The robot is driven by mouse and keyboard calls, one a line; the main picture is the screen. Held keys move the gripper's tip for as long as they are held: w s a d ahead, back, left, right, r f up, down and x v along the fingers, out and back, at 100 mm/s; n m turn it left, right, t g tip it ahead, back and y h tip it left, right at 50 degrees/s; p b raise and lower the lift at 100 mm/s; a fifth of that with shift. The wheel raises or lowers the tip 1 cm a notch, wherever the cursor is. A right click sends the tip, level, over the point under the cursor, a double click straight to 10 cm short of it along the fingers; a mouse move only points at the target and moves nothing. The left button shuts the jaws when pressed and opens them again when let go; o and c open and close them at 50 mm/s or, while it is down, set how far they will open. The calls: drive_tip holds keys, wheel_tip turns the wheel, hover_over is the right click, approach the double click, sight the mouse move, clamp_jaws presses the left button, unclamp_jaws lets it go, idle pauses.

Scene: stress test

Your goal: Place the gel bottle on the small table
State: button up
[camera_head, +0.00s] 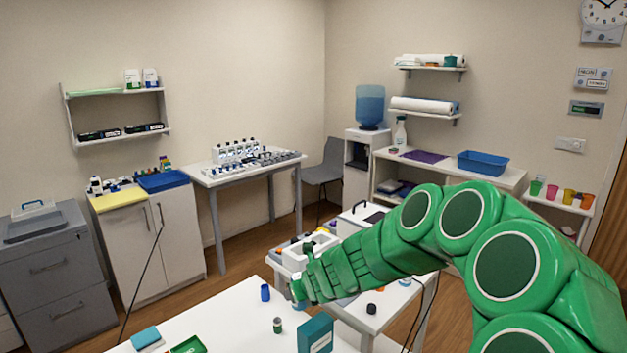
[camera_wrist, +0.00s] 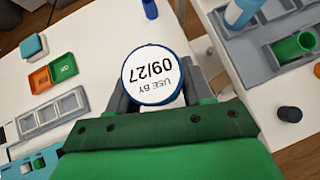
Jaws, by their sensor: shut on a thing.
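My gripper (camera_wrist: 155,90) is shut on a round thing with a white top and blue rim, taken as the gel bottle (camera_wrist: 152,73). Its top reads "USE BY 09/27" upside down; its sides are mostly hidden. In the head view my gripper (camera_head: 299,290) is above the far edge of the white foreground table (camera_head: 225,315), and the held bottle is hardly visible there. A second white table (camera_head: 372,322) stands behind it. I cannot tell which of them is the small table.
In the wrist view, a grey tray (camera_wrist: 262,75) with blue and green tubes lies at right.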

drive_tip(key=w+d+m+h, duration=0.1)
drive_tip(key=d+m+h, duration=0.1)
drive_tip(key=d, duration=0.7)
drive_tip(key=w+d+r+m+t+h, duration=0.1)
drive_tip(key=d+m, duration=0.3)
drive_tip(key=d, duration=0.6)
drive_tip(key=shift+w+d+r+h, duration=0.15)
drive_tip(key=shift+w+r+h, duration=0.15)
drive_tip(key=shift+w+h, duration=0.45)
